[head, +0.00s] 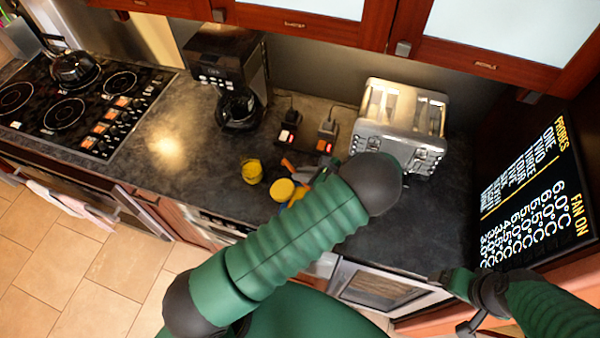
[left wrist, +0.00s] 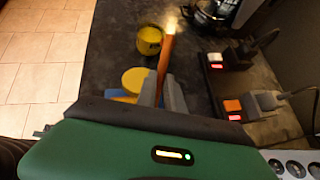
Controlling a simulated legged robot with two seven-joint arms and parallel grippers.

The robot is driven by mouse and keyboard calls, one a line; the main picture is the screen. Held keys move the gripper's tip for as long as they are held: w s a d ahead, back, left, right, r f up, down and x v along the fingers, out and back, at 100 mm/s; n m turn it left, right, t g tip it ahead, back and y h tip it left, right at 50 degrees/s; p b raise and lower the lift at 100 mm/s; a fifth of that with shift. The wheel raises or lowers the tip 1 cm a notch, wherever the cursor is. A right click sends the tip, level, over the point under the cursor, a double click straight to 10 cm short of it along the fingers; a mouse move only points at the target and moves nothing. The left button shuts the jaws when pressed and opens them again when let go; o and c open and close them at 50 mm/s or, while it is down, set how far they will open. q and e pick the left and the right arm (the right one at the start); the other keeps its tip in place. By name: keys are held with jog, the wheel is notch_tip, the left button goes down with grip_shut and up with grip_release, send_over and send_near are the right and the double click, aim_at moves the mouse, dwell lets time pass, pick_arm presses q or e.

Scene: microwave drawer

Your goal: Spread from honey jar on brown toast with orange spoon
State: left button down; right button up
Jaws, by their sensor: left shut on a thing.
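My left gripper (left wrist: 162,88) is shut on a thin orange handle (left wrist: 166,55), which looks like the orange spoon. In the head view that gripper (head: 305,171) is partly behind my own arm, over the counter. A small yellow jar (head: 252,171) stands just left of it, and also shows past the spoon in the left wrist view (left wrist: 149,40). A second yellow round-topped container (head: 283,190) is close by; its top (left wrist: 135,80) shows beside the fingers. I cannot tell which is the honey jar. I cannot make out the brown toast. My right gripper (head: 466,300) is at lower right, its jaws unclear.
A silver toaster (head: 400,125) stands behind and right of my left gripper. A coffee maker (head: 225,75) is at the back, with two plugs and lit switches (head: 306,138) between. A black stovetop (head: 75,105) lies left. The counter left of the jars is clear.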

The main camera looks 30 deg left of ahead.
pick_arm(q)
jog(key=shift+s+a+r+p, duration=0.1)
jog(key=shift+a+p, duration=0.05)
jog(key=shift+a, duration=0.35)
jog(key=shift+s+a+p, duration=0.1)
jog(key=shift+a+p, duration=0.05)
jog(key=shift+a, duration=0.3)
jog(key=shift+s+a, duration=0.1)
jog(key=shift+a, duration=0.35)
jog(key=shift+s+a, duration=0.2)
jog(key=shift+a, duration=0.45)
jog(key=shift+s+a, duration=0.15)
jog(key=shift+a, duration=0.45)
notch_tip(320, 180, up, 7)
jog(key=p, duration=0.5)
jog(key=shift+p, duration=0.4)
